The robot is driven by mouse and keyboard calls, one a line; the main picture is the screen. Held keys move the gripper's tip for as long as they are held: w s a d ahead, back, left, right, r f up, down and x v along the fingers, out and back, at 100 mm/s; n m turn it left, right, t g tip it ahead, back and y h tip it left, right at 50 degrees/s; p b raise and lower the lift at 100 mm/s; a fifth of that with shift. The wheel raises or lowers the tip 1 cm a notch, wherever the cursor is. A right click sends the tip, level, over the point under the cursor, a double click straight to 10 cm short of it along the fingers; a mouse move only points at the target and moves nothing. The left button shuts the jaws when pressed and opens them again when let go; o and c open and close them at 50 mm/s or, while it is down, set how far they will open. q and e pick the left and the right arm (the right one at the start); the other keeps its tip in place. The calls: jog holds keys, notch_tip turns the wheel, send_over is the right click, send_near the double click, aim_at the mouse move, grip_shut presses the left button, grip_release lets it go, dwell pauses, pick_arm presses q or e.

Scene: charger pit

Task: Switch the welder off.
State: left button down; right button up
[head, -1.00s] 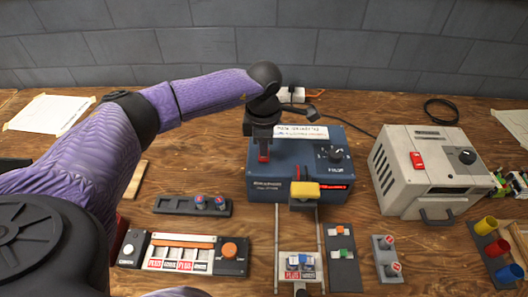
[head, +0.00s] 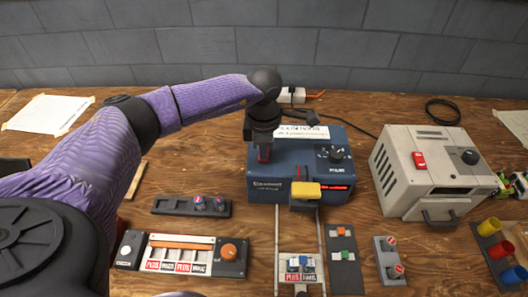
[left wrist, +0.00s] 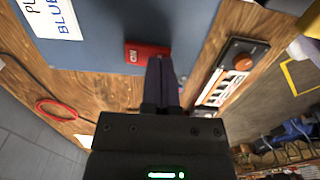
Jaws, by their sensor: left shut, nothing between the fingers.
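The welder is a blue box (head: 300,180) on the bench, with a black knob (head: 336,153) and a yellow part at its front. A red rocker switch (left wrist: 147,53) is set in its top, with white lettering like "ON". In the head view the switch (head: 264,156) is mostly covered by my left gripper. My left gripper (head: 263,147) is shut and empty, pointing down over the switch. In the left wrist view its fingertips (left wrist: 160,62) are at the switch's near edge; I cannot tell whether they touch. My right gripper is not in view.
A grey box (head: 430,180) with its own red switch stands to the right. Control panels (head: 183,254) and a railed track with a small block (head: 300,264) lie in front. Cups (head: 487,226) stand at the far right. A grey wall closes the back.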

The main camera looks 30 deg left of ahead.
pick_arm(q)
jog(key=shift+f, duration=0.25)
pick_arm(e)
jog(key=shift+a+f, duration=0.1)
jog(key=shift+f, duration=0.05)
pick_arm(q)
jog(key=shift+r, duration=0.35)
notch_tip(320, 180, up, 7)
jog(key=p, duration=0.5)
jog(key=shift+f, duration=0.25)
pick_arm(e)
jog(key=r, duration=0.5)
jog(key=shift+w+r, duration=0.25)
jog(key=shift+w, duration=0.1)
